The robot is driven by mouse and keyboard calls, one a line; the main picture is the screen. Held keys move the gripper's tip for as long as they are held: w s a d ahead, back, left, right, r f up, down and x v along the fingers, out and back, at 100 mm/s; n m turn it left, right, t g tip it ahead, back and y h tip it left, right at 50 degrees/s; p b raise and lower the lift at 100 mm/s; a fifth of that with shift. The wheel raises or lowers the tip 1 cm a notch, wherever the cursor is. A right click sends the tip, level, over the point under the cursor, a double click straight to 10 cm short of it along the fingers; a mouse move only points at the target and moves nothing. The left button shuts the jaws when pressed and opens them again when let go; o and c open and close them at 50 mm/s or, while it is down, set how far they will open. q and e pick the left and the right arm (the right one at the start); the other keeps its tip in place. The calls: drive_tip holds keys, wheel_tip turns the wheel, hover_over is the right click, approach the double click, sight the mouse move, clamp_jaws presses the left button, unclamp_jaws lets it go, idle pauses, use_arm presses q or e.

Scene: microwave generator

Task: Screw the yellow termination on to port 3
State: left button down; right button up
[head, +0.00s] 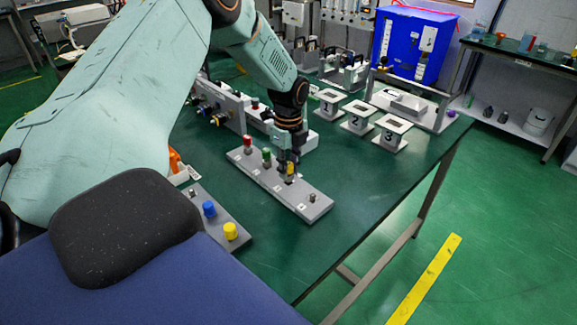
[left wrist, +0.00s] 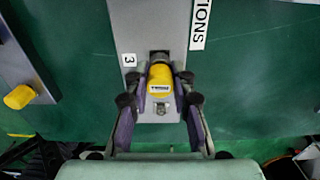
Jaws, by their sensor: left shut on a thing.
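The yellow termination (head: 290,169) is at port 3 of the grey panel (head: 315,203), third in line after a red and a green one. In the left wrist view the yellow termination (left wrist: 160,80) sits beside the white label "3" (left wrist: 130,60). My left gripper (head: 287,163) reaches down from above and is shut on it, with one finger on each side in the left wrist view (left wrist: 161,88). The termination's base and the thread are hidden, so I cannot tell how far it is screwed on. My right gripper is not in view.
A red termination (head: 247,141) and a green termination (head: 266,154) stand close beside the gripper. A bare port (head: 312,198) is near the panel's right end. A nearer strip holds a blue cap (head: 209,208) and a yellow cap (head: 230,231). Numbered stands (head: 357,121) are behind.

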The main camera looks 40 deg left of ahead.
use_arm(q)
drive_tip(key=shift+f, duration=0.2)
drive_tip(key=c, duration=1.1)
unclamp_jaws()
drive_tip(key=shift+o, duration=0.2)
drive_tip(key=shift+r, duration=0.1)
wheel_tip(320, 180, up, 12)
